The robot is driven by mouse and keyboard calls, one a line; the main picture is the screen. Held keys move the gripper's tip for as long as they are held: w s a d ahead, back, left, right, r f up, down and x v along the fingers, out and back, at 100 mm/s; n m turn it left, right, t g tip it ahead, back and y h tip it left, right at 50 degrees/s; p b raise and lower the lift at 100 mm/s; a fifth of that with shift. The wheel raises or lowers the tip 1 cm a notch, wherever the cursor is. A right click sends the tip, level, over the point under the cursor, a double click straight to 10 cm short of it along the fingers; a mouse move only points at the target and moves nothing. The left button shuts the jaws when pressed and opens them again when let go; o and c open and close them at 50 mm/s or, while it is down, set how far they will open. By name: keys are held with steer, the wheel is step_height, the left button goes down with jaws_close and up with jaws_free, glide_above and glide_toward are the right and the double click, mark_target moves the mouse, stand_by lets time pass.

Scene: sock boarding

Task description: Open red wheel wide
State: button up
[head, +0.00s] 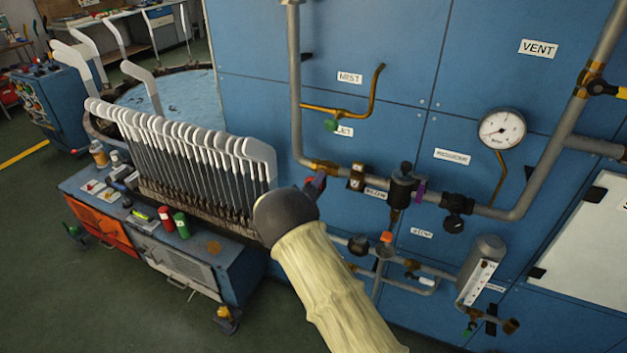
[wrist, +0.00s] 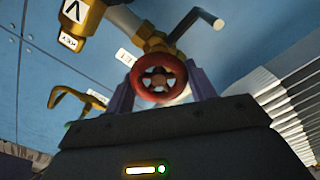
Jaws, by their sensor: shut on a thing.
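The red wheel (wrist: 158,78) is a small spoked handwheel on a brass valve (wrist: 165,42), seen nearly face-on in the wrist view. My gripper (wrist: 159,88) has its two purple fingers on either side of the wheel's rim, shut on it. In the head view my gripper (head: 316,185) is at the pipe on the blue panel, beside the brass fitting at the foot of the vertical pipe. My dark wrist and pale sleeved arm cover much of this spot, and the wheel shows there only as a scrap of red at most.
The blue panel (head: 395,60) carries grey pipes, a round gauge (head: 502,128), a black regulator (head: 403,187) and a flow meter (head: 480,270) to the right. A cart (head: 190,262) with a rack of white sock forms (head: 190,140) stands close on the left. Green floor is open at lower left.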

steer(key=n+p, duration=0.2)
steer(key=n, duration=0.3)
steer(key=shift+f+n, duration=0.15)
steer(key=shift+n, duration=0.15)
steer(key=shift+f+n+p, duration=0.2)
steer(key=shift+n+p, duration=0.2)
steer(key=shift+n, duration=1.7)
steer(key=o, duration=1)
steer(key=shift+r, duration=0.1)
